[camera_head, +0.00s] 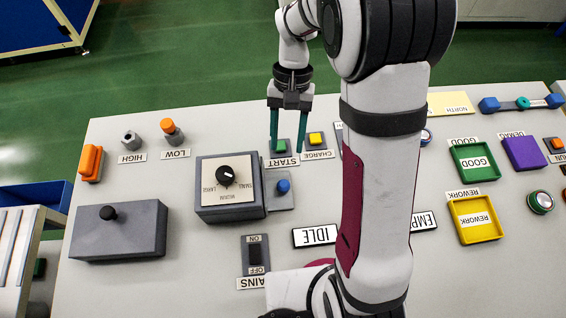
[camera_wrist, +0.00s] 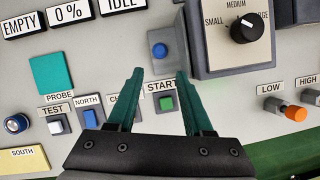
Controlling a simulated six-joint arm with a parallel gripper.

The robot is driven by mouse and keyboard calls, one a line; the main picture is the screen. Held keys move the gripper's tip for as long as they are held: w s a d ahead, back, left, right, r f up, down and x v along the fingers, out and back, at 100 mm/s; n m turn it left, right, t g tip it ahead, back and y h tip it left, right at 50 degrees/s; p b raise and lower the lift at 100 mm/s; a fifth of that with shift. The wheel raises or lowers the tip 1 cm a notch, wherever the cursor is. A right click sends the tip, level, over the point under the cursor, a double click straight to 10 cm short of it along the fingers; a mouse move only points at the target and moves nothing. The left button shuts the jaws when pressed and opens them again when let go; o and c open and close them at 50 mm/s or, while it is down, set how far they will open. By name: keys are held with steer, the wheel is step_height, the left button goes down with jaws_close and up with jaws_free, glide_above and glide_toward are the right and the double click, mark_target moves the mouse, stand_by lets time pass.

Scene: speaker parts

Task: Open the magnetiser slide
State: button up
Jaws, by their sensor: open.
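No label in view names the magnetiser slide. A grey plate (camera_head: 284,203) with a blue knob (camera_head: 283,186) lies against the right side of a grey box (camera_head: 230,211) with a black size dial (camera_head: 225,175). In the wrist view the blue knob (camera_wrist: 160,50) shows just beyond the fingertips, roughly midway between them. My gripper (camera_head: 287,148) points down, open and empty, near the green START button (camera_head: 281,147). In the wrist view my gripper (camera_wrist: 160,73) has the START label between its fingers. The fingers appear apart from the knob; their height above it is hard to tell.
A grey block with a black knob (camera_head: 109,213) stands at the left. A CHARGE button (camera_head: 315,138) sits beside START. An ON/OFF switch (camera_head: 256,257) and IDLE display (camera_head: 315,236) lie in front. Green (camera_head: 474,147) and yellow (camera_head: 475,239) trays stand at right. My arm hides the panel's middle.

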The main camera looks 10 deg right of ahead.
mark_target(284, 182)
steer(key=x, duration=1.2)
steer(key=shift+s, duration=0.1)
steer(key=shift+r, duration=0.1)
jaws_close()
stand_by(0.7)
